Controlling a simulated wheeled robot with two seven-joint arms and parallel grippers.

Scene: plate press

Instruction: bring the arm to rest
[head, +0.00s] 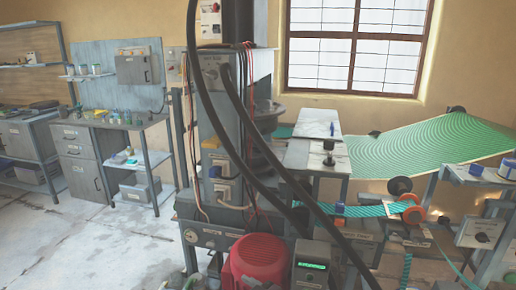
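Neither of my grippers shows in the head view, and I make out no arm of mine. The press (212,130) stands in the middle, a tall grey machine column with red and black wires. Two thick black hoses (262,160) hang across its front. A white flat plate or sheet (318,123) lies on top of a pale table (301,155) right of the column. A small black knob-like part (328,146) stands at that table's front. What lies behind the column and the hoses is hidden.
A red motor (258,262) and a grey box with a green display (312,266) sit low in front. A workbench (100,125) stands at the left. The floor (100,235) there is clear.

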